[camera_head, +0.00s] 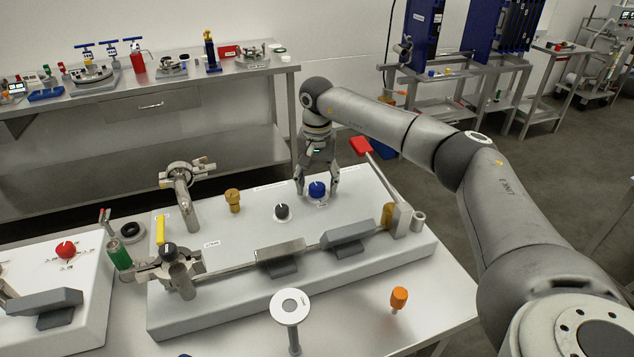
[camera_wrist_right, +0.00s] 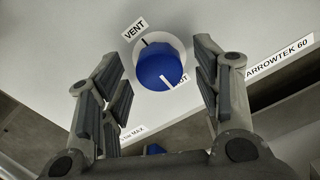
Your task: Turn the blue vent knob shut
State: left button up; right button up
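The blue vent knob (camera_head: 317,189) sits on the top of the white panel block (camera_head: 240,305), near its back edge. In the right wrist view the knob (camera_wrist_right: 160,66) shows a dark pointer line toward the VENT label (camera_wrist_right: 134,29); a second label (camera_wrist_right: 175,82), partly hidden, ends in "UT". My right gripper (camera_head: 318,188) points down over the knob. Its fingers are open, one on each side of the knob, with gaps between fingers and knob in the wrist view (camera_wrist_right: 160,75). My left gripper is not in view.
A black knob (camera_head: 282,211) and a brass fitting (camera_head: 233,200) stand left of the blue knob. A red-handled lever (camera_head: 362,147) rises close to the right of my gripper. A bent steel pipe (camera_head: 184,195) stands farther left. An orange knob (camera_head: 399,297) is on the table in front.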

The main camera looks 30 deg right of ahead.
aim_at(317, 186)
notch_tip(317, 186, up, 12)
dwell(0.6)
jog(key=shift+f, duration=0.1)
dwell(0.4)
